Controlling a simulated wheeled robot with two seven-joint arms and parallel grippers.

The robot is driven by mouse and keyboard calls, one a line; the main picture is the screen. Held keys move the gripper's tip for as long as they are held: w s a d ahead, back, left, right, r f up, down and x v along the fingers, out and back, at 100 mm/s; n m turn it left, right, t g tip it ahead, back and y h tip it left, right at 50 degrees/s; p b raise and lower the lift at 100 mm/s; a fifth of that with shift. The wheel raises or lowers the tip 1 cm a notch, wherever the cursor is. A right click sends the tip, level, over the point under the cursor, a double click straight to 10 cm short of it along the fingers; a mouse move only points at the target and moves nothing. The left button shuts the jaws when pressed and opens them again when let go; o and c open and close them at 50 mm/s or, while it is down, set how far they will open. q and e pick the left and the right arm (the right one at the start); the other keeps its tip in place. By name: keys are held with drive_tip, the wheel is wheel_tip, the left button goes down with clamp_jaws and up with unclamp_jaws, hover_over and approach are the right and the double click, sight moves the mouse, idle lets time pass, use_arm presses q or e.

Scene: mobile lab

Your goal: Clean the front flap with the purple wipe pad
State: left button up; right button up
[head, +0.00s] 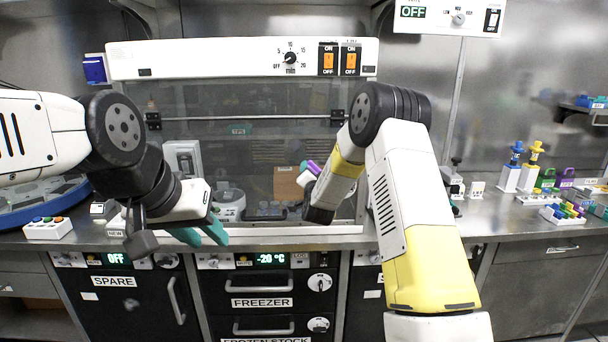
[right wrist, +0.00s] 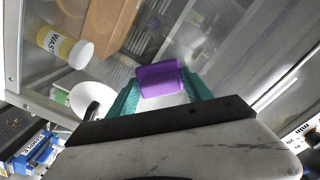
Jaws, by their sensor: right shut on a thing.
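The front flap (head: 245,150) is the clear pane of the hood, with a horizontal bar handle across it, in the head view. My right gripper (head: 309,170) is in front of its lower right part, with its teal fingertips partly hidden by my arm. It is shut on the purple wipe pad (head: 314,167). In the right wrist view the pad (right wrist: 160,80) sits between both teal fingers (right wrist: 162,95). I cannot tell whether the pad touches the flap. My left gripper (head: 200,235) is low at the counter's front edge, its teal fingers apart and empty.
A white control panel (head: 240,59) with a dial and orange switches runs above the flap. A waste bottle (right wrist: 64,47) shows in the right wrist view. A button box (head: 48,228) stands at left; several small racks and bottles (head: 515,168) stand on the right counter.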

sight(292, 169)
drive_tip(key=shift+w+a+r, duration=0.1)
drive_tip(key=shift+a, duration=1.6)
drive_tip(key=shift+w+a, duration=0.1)
drive_tip(key=shift+a, duration=1.55)
drive_tip(key=s, duration=0.6)
drive_tip(key=shift+s, duration=1.5)
